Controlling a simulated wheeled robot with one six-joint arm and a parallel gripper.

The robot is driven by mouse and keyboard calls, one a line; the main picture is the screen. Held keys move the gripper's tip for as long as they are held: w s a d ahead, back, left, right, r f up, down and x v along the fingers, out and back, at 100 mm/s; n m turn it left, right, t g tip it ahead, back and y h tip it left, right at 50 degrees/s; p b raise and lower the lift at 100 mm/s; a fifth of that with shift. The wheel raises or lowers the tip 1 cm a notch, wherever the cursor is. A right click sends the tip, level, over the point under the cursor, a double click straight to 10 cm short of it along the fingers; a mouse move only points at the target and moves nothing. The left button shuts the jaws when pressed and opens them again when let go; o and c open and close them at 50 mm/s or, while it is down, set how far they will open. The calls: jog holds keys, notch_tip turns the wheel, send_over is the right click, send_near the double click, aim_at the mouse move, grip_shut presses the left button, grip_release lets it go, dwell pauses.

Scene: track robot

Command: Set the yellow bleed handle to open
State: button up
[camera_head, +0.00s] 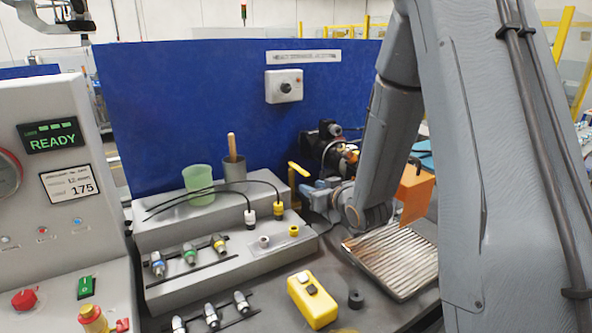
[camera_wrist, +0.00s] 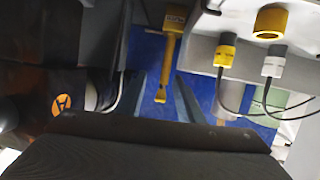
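The yellow bleed handle (camera_head: 299,169) sticks out near the right end of the grey stepped fixture, beside the blue panel. In the wrist view the yellow handle (camera_wrist: 169,60) is a long bar running down from a wider, marked end. My gripper (camera_head: 307,190) is close to the handle in the head view. In the wrist view my gripper (camera_wrist: 160,95) has its fingers apart, one on each side of the handle's free end. Blue shows in the gaps, so the fingers do not appear to touch it. The handle's set position cannot be read.
Yellow (camera_wrist: 227,52) and white (camera_wrist: 273,62) connectors with black cables stand beside the handle. The grey fixture (camera_head: 180,237) carries a green cup (camera_head: 198,184) and several fittings. A ribbed tray (camera_head: 395,262) and a yellow box (camera_head: 313,300) lie in front.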

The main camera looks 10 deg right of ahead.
aim_at(297, 166)
jog(key=w+r+t+y, duration=0.1)
jog(key=a+r+t+y, duration=0.1)
jog(key=t, duration=0.1)
jog(key=shift+w+r+n+y, duration=0.3)
jog(key=shift+w+n, duration=0.05)
jog(key=shift+n, duration=0.05)
jog(key=p+x, duration=0.2)
jog(key=x, duration=0.5)
jog(key=shift+w, duration=0.25)
grip_shut()
